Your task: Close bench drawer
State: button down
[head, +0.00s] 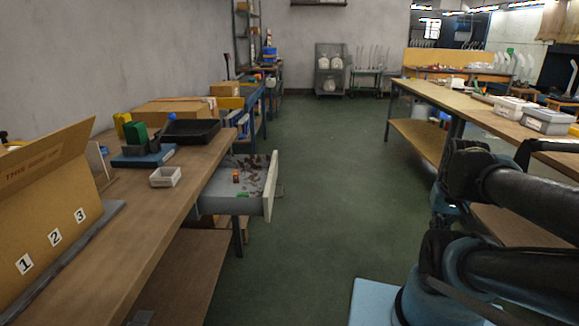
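The bench drawer (268,185) is pulled out from under the left wooden bench (140,222) and extends over the aisle. Its pale front panel faces right, and its grey inside shows dark scraps and a small orange-and-green item (236,176). My dark and blue arm fills the lower right of the head view, well to the right of the drawer and apart from it. My gripper is not visible in this view.
A cardboard box (45,190) marked 1, 2, 3, a small white tray (165,177) and a black tray (191,132) stand on the left bench. Another bench (460,100) runs along the right. The green floor (320,180) between them is clear.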

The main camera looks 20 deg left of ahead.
aim_at(258, 172)
jog(key=k, duration=0.9)
jog(key=u, duration=0.6)
jog(key=i, duration=1)
jog(key=z, duration=0.05)
